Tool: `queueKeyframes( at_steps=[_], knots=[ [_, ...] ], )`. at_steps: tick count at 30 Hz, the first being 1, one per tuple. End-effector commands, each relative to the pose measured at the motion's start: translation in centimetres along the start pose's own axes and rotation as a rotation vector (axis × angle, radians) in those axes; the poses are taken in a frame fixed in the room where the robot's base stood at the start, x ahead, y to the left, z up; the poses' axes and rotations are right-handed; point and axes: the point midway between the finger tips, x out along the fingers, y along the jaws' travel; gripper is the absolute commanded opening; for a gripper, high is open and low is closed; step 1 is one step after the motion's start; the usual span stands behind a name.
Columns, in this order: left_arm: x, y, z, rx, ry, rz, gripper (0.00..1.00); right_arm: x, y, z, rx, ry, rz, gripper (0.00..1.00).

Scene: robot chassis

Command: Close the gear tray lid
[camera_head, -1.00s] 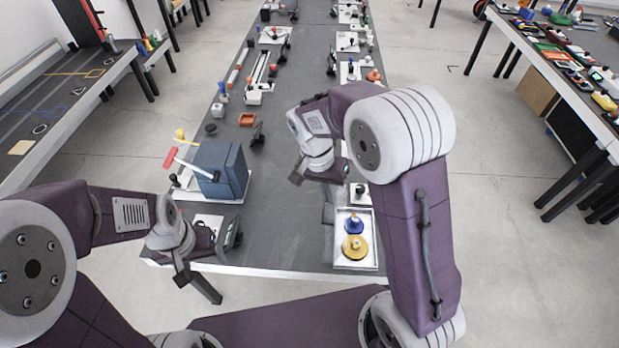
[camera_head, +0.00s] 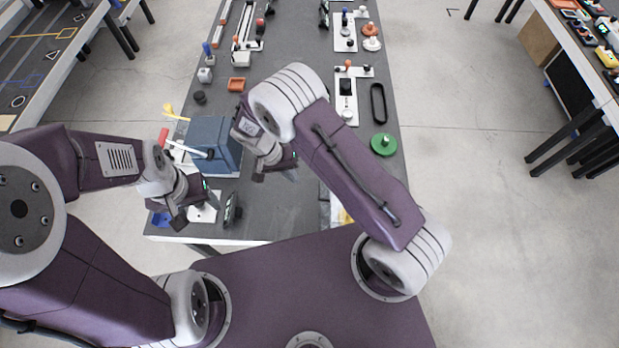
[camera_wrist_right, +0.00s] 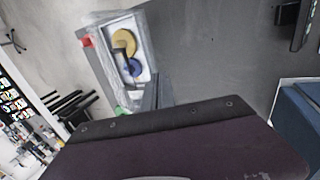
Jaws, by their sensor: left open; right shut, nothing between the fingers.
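The gear tray (camera_wrist_right: 143,30) is white and lies near the table's front edge in the right wrist view. It holds a yellow gear (camera_wrist_right: 123,38) and a blue gear (camera_wrist_right: 134,67). A grey translucent panel, apparently the lid (camera_wrist_right: 98,62), shows along the tray's side with a red piece on it; its exact angle is unclear. In the head view my right arm hides most of the tray. My right gripper (camera_head: 276,173) is shut and empty, left of the tray and above the table. My left gripper (camera_head: 188,213) is open and empty near the front left table corner.
A blue box (camera_head: 213,140) with a red-handled lever stands between and behind my grippers. A green disc (camera_head: 383,145) and a black loop (camera_head: 378,103) lie to the right. Bare table lies around my right gripper.

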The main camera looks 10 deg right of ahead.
Motion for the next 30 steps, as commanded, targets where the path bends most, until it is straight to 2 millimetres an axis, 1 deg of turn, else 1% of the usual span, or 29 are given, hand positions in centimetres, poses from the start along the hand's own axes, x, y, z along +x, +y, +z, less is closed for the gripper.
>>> queueKeyframes(
  at_steps=[1,4,5,6,7,12,18,30],
  knots=[
    [-0.8,0.0,-0.1,0.0,0.0,0.0,0.66,0.8,0.3,0.1,-0.001,-0.005,0.004,0.0],
    [-1.4,0.0,-0.1,0.0,0.0,0.0,0.66,2.9,0.3,0.1,-0.001,-0.004,0.004,0.0],
    [-1.8,0.0,-0.2,0.0,0.0,0.0,0.66,3.2,0.5,0.1,0.001,-0.005,0.004,0.0],
    [-2.5,0.0,-0.2,0.0,0.0,0.0,0.66,3.1,1.4,0.1,0.002,-0.004,0.004,0.0],
    [-2.8,0.1,-0.2,0.0,0.0,0.0,0.66,3.3,1.9,0.1,0.003,-0.004,0.002,0.0],
    [-3.6,0.1,-0.4,0.0,0.0,0.0,0.66,4.3,3.4,0.1,0.002,-0.002,0.001,0.0],
    [-3.6,0.1,-0.4,0.0,0.0,0.0,0.66,4.8,3.7,0.0,0.0,0.0,-0.001,0.0],
    [-3.8,0.1,-0.4,0.0,0.0,0.0,0.66,4.5,3.9,0.0,0.002,-0.001,-0.026,0.0]
  ],
)
